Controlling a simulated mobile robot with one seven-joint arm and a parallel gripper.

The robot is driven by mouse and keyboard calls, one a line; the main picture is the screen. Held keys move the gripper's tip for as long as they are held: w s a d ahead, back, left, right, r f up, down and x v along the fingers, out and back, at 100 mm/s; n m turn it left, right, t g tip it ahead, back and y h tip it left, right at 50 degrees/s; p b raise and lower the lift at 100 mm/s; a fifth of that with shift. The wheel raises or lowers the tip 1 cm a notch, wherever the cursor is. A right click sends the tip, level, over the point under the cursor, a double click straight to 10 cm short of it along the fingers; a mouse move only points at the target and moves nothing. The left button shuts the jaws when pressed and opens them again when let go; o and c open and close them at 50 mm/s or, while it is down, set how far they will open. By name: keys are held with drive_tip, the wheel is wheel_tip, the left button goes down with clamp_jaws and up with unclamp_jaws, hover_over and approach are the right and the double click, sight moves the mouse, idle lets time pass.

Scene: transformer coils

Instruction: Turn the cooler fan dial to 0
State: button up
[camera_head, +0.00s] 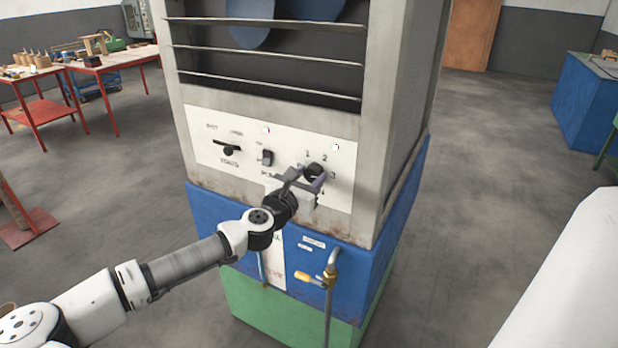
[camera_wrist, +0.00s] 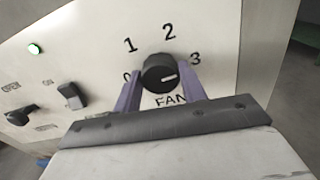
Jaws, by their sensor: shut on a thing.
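The cooler fan dial is a round black knob (camera_wrist: 157,72) on the white panel, above the word FAN in the wrist view. Labels 0, 1, 2 and 3 run around it from left to right. Its white pointer line points right, a little below the 3, away from the 0. My gripper (camera_wrist: 161,77) is shut on the dial, with one purple finger on its left side and one on its right. In the head view the dial (camera_head: 313,171) is partly hidden by my gripper (camera_head: 307,180).
Two black switches stand left of the dial on the panel: a lever (camera_head: 230,151) and a small toggle (camera_head: 266,157). A green lamp (camera_wrist: 34,48) is lit at upper left. Red tables (camera_head: 110,62) stand far left.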

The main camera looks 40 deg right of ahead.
drive_tip(key=n, duration=0.9)
drive_tip(key=shift+w, duration=0.1)
drive_tip(key=n, duration=0.9)
drive_tip(key=shift+f+n+b, duration=0.1)
drive_tip(key=shift+n+b, duration=0.2)
drive_tip(key=n, duration=0.4)
drive_tip(key=n+b, duration=0.1)
drive_tip(key=n, duration=0.3)
drive_tip(key=shift+f, duration=0.1)
drive_tip(key=n+b, duration=0.1)
drive_tip(key=n, duration=0.3)
drive_tip(key=shift+n+b, duration=0.3)
drive_tip(key=shift+n, duration=1.9)
